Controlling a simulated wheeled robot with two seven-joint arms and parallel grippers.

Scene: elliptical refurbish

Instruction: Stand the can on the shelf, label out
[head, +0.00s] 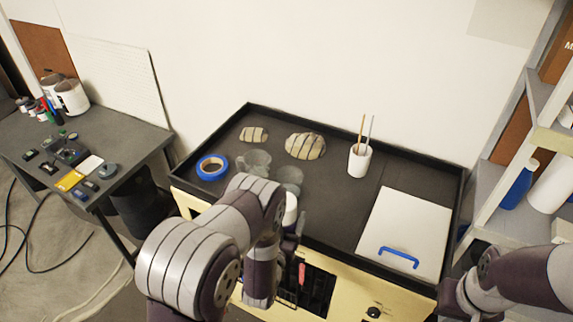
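A white, rounded object (291,208), possibly the can, shows beside my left arm at the front of the black tray. Most of it is hidden, and no label can be made out. My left gripper (292,243) is largely covered by my own arm, close to this object; I cannot tell whether it touches it. My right gripper (449,300) is low at the right, by the tray's front right corner, and its fingers are not clear. The shelf (484,193) stands at the right edge, holding a blue bottle (517,188) and a white cylinder (552,186).
The black tray (410,156) holds blue tape (212,167), two striped lumps (305,146), clear cups (256,161), a white brush cup (359,162) and a white panel (405,228) with a blue handle. A side table (125,135) at left carries white tins (71,96) and small items.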

